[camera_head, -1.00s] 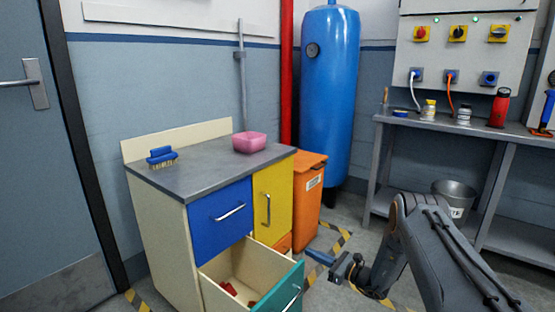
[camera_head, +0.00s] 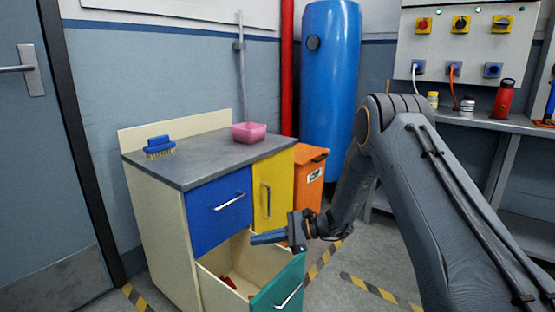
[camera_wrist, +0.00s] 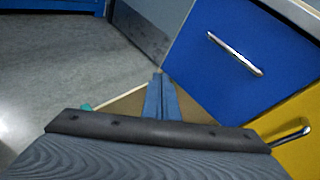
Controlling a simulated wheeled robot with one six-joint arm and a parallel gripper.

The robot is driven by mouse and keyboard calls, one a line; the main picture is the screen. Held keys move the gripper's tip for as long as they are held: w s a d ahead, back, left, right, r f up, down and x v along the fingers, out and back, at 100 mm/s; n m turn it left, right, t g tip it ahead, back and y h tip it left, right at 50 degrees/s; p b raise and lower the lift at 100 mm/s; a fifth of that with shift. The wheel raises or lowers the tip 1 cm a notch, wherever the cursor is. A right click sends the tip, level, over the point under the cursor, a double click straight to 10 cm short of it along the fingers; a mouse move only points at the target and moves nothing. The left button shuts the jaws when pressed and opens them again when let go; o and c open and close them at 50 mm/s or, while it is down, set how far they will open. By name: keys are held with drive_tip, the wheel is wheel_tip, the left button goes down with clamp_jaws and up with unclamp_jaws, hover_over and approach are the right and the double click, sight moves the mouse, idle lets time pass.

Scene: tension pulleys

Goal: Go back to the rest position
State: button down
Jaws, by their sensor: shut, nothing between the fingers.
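My gripper (camera_head: 267,237) is shut and empty. In the head view it is just above the back of the open drawer with the teal front (camera_head: 277,286), in front of the cabinet's yellow door (camera_head: 273,189). In the wrist view its blue fingers (camera_wrist: 160,98) lie together, with the blue drawer front (camera_wrist: 232,50) beyond to the right. Red pieces (camera_head: 229,282) lie inside the open drawer, partly hidden by its walls.
The cabinet top (camera_head: 205,160) holds a blue brush (camera_head: 158,146) and a pink tub (camera_head: 249,132). An orange bin (camera_head: 312,178) stands right of the cabinet. A blue tank (camera_head: 330,80) is behind it. A workbench (camera_head: 485,122) is at right. Floor between is clear.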

drive_tip(key=s+a+r+n+g+h+b, duration=0.3)
drive_tip(key=s+n, duration=0.2)
drive_tip(key=s, duration=0.6)
drive_tip(key=s+a+r+n+g+h+b, duration=0.2)
drive_tip(key=s+a+r+n+h+b, duration=0.3)
drive_tip(key=s, duration=0.6)
drive_tip(key=s+d+f+n+t+h+b, duration=0.2)
drive_tip(key=s+d+n, duration=0.4)
drive_tip(key=s, duration=0.3)
drive_tip(key=s+d+f+n+t+h+b, duration=0.1)
drive_tip(key=s+d+n+t+h+b, duration=0.15)
drive_tip(key=s+d+n, duration=0.5)
drive_tip(key=d+r+m+p, duration=0.2)
drive_tip(key=d+r+p, duration=0.4)
drive_tip(key=r+p, duration=0.3)
drive_tip(key=s+d+r+m+h+p, duration=0.1)
drive_tip(key=d+r+m+p, duration=0.2)
drive_tip(key=d+r+p, duration=0.3)
drive_tip(key=d+r+m+h+p, duration=0.1)
drive_tip(key=d+r+m+p, duration=0.2)
drive_tip(key=d+r+p, duration=0.4)
wheel_tip(320, 180, up, 7)
drive_tip(key=p, duration=1.6)
drive_tip(key=shift+s, duration=0.35)
drive_tip(key=shift+f+g, duration=0.15)
drive_tip(key=shift+g, duration=0.1)
